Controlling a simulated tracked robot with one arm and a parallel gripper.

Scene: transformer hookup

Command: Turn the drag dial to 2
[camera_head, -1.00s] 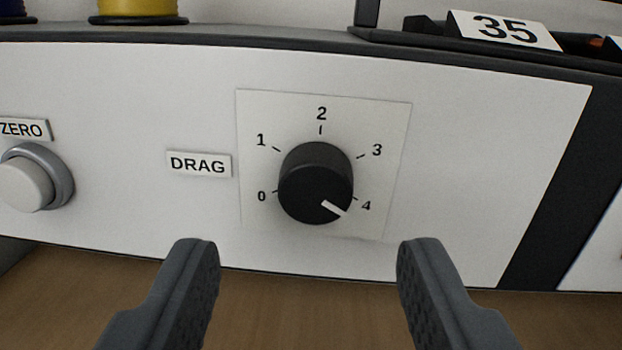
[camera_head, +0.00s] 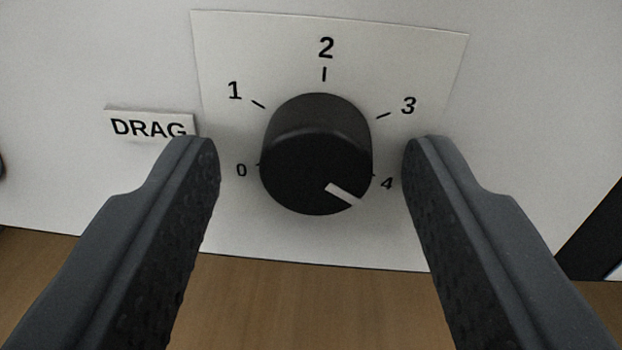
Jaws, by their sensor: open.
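The drag dial (camera_head: 316,155) is a black round knob with a white pointer line, on a white square scale plate (camera_head: 225,60) marked 0 to 4. Its pointer is turned to the lower right, near the 4 mark. The 2 mark is straight above the knob. A DRAG label (camera_head: 148,123) is left of the plate. My gripper (camera_head: 311,150) is open, with one dark finger on each side of the knob. A gap shows between each finger and the knob, and nothing is held.
The white front panel (camera_head: 80,60) fills the view behind the dial. A brown wooden surface (camera_head: 290,300) lies below the panel. A dark edge strip (camera_head: 600,235) is at the lower right, and a dark round part is cut off at the left edge.

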